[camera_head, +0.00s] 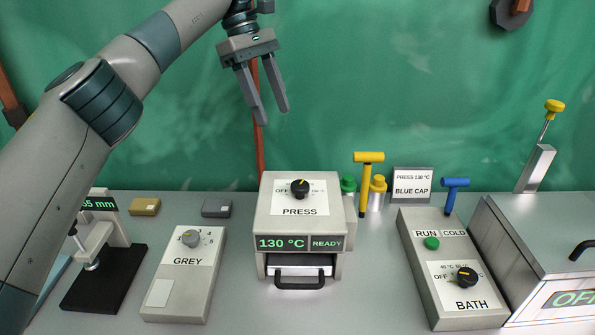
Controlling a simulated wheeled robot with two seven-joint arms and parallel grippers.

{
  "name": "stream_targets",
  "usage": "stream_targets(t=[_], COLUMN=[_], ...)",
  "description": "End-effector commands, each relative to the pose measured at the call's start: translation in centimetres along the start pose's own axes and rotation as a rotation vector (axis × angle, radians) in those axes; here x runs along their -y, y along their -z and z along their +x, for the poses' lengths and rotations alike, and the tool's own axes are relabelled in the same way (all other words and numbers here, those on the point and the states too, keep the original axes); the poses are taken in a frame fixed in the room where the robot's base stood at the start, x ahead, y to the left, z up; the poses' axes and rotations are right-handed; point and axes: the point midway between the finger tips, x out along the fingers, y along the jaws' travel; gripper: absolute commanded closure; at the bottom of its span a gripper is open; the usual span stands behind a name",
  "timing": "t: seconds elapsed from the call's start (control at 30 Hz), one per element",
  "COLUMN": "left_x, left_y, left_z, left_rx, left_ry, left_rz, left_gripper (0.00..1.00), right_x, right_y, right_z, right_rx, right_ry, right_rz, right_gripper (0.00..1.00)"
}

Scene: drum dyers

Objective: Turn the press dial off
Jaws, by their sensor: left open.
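The press (347,215) is a pale grey box at the middle of the bench. Its black dial (299,190) sits on a white plate on top, with OFF printed left of it. A yellow mark on the dial points up and slightly right, away from OFF. The press display (283,243) reads 130 °C and READY. My left gripper (273,115) is open and empty, pointing down in the air above and a little left of the dial, apart from it. My right gripper is not in view.
Left of the press stand the GREY box (188,262) and a gauge on a black base (104,280). Right are a yellow T-handle (369,170), green- and yellow-capped bottles, a sign (412,185), a blue T-handle (455,190) and the BATH box (450,310).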

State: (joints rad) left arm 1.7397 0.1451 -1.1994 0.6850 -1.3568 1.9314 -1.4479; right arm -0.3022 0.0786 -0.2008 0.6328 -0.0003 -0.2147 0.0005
Motion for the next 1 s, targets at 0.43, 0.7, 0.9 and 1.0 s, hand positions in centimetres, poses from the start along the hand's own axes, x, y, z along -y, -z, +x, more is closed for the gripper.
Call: stream_targets(t=[0.43, 0.7, 0.9, 1.0], left_x=[0.0, 0.0, 0.1, 0.0], left_y=[0.1, 0.0, 0.0, -0.1], left_z=[0.5, 3.0, 6.4, 8.2], left_rx=[0.002, 0.003, 0.003, 0.002], left_ry=[0.000, 0.001, 0.003, 0.003], left_rz=[-0.002, 0.001, -0.001, 0.000], left_gripper=[0.48, 0.48, 0.48, 0.48], right_x=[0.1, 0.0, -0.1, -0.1], right_y=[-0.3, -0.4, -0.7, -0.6], right_z=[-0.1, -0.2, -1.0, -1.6], right_rx=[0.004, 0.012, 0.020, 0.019], right_ry=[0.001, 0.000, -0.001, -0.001], right_rz=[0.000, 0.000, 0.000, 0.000], right_gripper=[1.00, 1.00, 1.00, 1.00])
